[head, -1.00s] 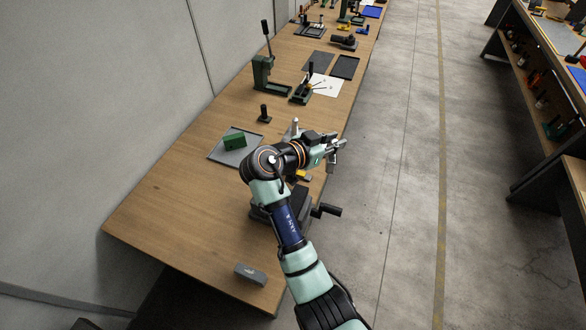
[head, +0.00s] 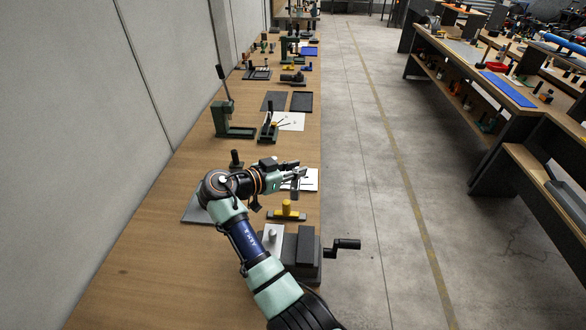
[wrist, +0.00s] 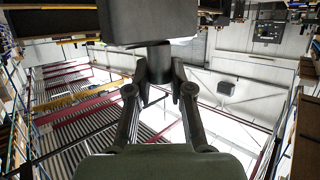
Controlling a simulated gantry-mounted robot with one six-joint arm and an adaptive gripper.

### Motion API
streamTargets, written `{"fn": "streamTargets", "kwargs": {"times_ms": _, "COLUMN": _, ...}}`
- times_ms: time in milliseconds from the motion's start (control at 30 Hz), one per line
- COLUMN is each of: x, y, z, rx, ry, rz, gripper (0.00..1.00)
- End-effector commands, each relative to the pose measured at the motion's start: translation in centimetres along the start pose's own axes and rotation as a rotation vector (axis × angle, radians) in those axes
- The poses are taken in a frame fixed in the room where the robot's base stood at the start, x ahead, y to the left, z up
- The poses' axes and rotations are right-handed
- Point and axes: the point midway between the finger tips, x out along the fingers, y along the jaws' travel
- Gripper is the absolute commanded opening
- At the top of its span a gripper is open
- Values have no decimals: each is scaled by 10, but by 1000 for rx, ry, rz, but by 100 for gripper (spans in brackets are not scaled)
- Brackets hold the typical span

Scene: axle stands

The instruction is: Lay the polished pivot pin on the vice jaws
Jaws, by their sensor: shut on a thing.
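My gripper (head: 297,170) is shut on a grey stemmed piece (head: 295,188), level over the table and behind the vice. In the wrist view, my fingers (wrist: 158,82) close on its short dark stem, and its wide blocky end (wrist: 150,22) fills the top. I cannot tell its finish, so I cannot be sure it is the polished pivot pin. The vice (head: 306,246) stands at the table's right edge, nearer than the gripper, with dark jaws and a crank handle. A pale grey piece with an upright round stem (head: 273,238) is at the vice's left side.
A yellow piece on a dark and yellow base (head: 287,210) stands between gripper and vice. A grey mat (head: 194,211) is partly behind my arm. A dark stemmed piece (head: 236,159) and a green lever press (head: 230,118) stand farther back. The near left tabletop is clear.

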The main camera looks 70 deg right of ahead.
Motion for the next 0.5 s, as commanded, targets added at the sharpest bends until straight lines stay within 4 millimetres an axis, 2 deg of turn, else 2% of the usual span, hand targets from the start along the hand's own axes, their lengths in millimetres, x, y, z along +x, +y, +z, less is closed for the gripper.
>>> {"fn": "streamTargets", "kwargs": {"times_ms": 33, "x": 3, "y": -1, "z": 12, "rx": 3, "ry": 2, "rz": -2, "gripper": 0}}
{"fn": "streamTargets", "kwargs": {"times_ms": 100, "x": 5, "y": -1, "z": 17, "rx": 3, "ry": 2, "rz": -2, "gripper": 0}}
{"fn": "streamTargets", "kwargs": {"times_ms": 500, "x": 4, "y": -1, "z": 16, "rx": 2, "ry": 2, "rz": -3, "gripper": 0}}
